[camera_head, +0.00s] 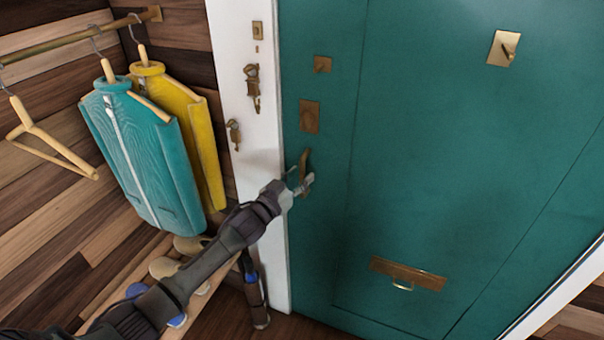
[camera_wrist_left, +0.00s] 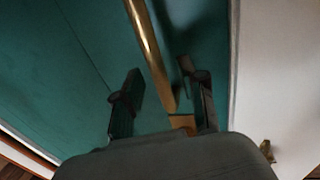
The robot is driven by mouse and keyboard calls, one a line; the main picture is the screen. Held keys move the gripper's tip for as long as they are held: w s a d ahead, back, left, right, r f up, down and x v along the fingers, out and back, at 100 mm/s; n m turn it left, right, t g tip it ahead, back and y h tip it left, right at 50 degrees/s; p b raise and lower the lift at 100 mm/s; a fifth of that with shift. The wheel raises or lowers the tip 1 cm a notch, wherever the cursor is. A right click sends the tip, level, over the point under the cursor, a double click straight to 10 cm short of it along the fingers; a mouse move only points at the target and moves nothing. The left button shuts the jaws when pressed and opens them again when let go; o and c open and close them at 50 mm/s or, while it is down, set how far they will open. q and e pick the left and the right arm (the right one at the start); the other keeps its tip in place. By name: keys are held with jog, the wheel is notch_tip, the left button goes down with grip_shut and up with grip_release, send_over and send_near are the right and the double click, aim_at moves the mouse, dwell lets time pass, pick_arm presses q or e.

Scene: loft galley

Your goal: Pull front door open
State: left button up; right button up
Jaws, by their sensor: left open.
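The front door (camera_head: 420,150) is a teal panel in a white frame and looks shut along its left edge. Its brass pull handle (camera_head: 304,165) is near that edge. My left gripper (camera_head: 301,183) is at the lower part of the handle. In the left wrist view, the brass handle (camera_wrist_left: 150,50) runs down between the two open fingers of my left gripper (camera_wrist_left: 163,100), nearer the right finger. I cannot tell whether a finger touches it. My right gripper is in neither view.
Brass latch pieces (camera_head: 252,85) sit on the white frame (camera_head: 240,40). A brass mail slot (camera_head: 408,274) is low on the door. A teal jacket (camera_head: 145,150) and a yellow one (camera_head: 195,120) hang from a rail (camera_head: 80,36) at left. Shoes (camera_head: 170,268) rest on a low shelf.

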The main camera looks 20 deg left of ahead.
pick_arm(q)
jog(key=shift+w+d, duration=0.15)
jog(key=shift+w, duration=0.55)
grip_shut()
